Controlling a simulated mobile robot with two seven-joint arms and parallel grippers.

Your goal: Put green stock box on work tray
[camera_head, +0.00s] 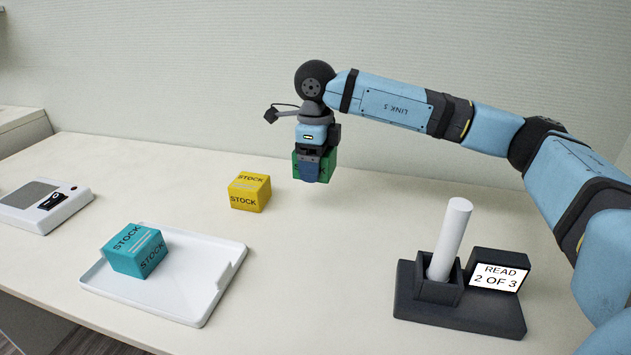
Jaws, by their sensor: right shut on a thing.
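My right gripper (309,172) points down over the back middle of the counter and is shut on the green stock box (328,164). The gripper hides part of the box, and the box appears to be held above the counter. The white work tray (205,290) lies at the front left, to the left of and nearer than the gripper. A teal stock box (136,251) sits on the left part of the tray, and the tray's right part is bare. My left gripper is not in view.
A yellow stock box (249,191) stands between the tray and my right gripper. A dark stand with a white cylinder (450,240) and a display (497,275) reading "READ 2 OF 3" is at right. A white device (43,205) lies at far left. The middle front is clear.

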